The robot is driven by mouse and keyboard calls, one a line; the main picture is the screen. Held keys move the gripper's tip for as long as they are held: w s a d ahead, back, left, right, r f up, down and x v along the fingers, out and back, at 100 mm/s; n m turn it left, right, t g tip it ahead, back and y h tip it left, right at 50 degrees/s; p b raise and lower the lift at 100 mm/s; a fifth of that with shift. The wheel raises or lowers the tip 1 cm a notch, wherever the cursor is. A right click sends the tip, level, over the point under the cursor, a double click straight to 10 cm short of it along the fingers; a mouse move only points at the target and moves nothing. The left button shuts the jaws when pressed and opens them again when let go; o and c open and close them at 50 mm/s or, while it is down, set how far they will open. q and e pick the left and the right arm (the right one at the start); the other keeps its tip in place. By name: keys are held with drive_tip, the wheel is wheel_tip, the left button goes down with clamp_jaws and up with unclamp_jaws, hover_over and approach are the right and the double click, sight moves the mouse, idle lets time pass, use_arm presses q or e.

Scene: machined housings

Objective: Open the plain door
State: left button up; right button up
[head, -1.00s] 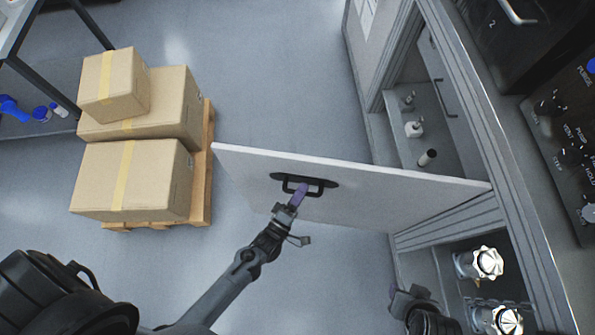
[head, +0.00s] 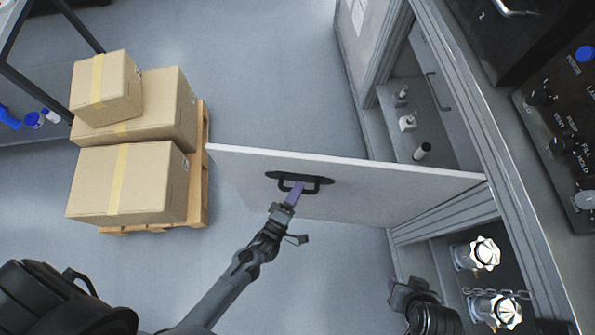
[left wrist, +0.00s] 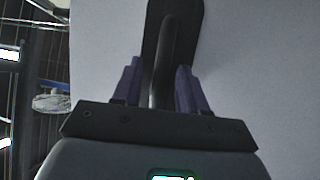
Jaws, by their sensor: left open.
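The plain door (head: 400,187) is a white panel, swung out wide from the cabinet front into the room. Its black handle (head: 318,184) is on the face toward me. My left gripper (head: 296,192) is at this handle. In the left wrist view its purple fingers (left wrist: 157,85) stand either side of the handle bar (left wrist: 161,75), open, with a visible gap at least on the right. My right gripper (head: 397,286) is low at the right, below the door and apart from it; its fingertips are too unclear to read.
The open cabinet bay holds small bottles (head: 407,122). A lower bay has silver-knobbed fittings (head: 484,252) and a chain (head: 500,293). Cardboard boxes (head: 125,185) stand on a pallet (head: 201,190) left of the door's free edge, with a narrow gap between. Grey floor lies beyond.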

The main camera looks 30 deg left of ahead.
use_arm(q)
drive_tip(key=s+f, duration=0.1)
drive_tip(key=s, duration=0.9)
drive_tip(key=shift+s+a+f, duration=0.2)
drive_tip(key=shift+a+f, duration=0.15)
drive_tip(key=shift+a, duration=0.05)
